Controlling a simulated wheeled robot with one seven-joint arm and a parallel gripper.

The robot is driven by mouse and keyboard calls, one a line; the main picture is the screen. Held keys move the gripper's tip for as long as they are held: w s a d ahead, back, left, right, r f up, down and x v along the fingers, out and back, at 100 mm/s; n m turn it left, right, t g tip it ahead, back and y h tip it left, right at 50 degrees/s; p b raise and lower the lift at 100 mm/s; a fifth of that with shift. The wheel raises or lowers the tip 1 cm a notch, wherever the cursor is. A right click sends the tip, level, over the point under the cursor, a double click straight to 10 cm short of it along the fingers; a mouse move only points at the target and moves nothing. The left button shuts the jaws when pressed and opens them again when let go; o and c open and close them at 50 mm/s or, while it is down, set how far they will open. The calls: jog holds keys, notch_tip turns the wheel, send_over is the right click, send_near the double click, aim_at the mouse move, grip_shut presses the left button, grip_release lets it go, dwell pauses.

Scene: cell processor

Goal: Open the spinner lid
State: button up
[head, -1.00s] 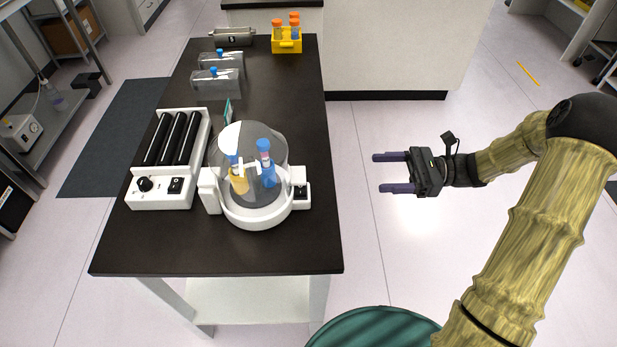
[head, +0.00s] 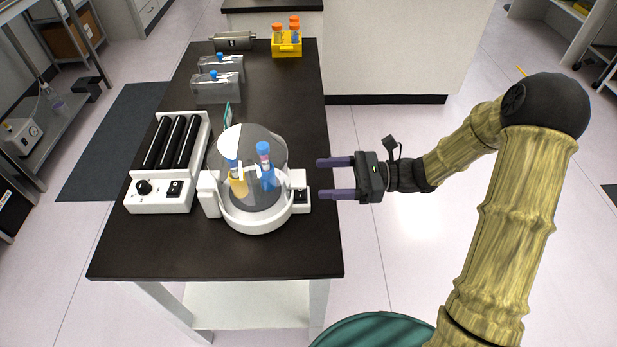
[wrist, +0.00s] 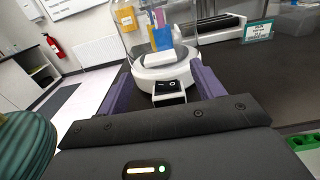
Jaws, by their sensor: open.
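The spinner (head: 257,217) is a round white device on the dark table, and it also shows ahead in the wrist view (wrist: 165,72). Its clear domed lid (head: 240,140) appears to stand over it; I cannot tell exactly how it sits. A blue-capped blue tube (head: 267,177) and a yellow tube (head: 238,185) stand inside. A small panel (head: 301,196) with a dark face is on the spinner's right side, and it shows between my fingers in the wrist view (wrist: 169,90). My gripper (head: 337,178) is open and empty, right of the spinner, fingers pointing at it, apart from it.
A white roller device (head: 160,197) stands left of the spinner. A small teal-edged sign (head: 228,114) is behind it. Clear racks with blue knobs (head: 218,88) and a yellow tube rack (head: 287,46) are farther back. The table (head: 215,262) is bare in front.

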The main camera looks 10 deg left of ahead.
jog(key=x, duration=0.4)
jog(key=shift+a, duration=0.4)
jog(key=shift+c, duration=0.5)
jog(key=c, duration=1.3)
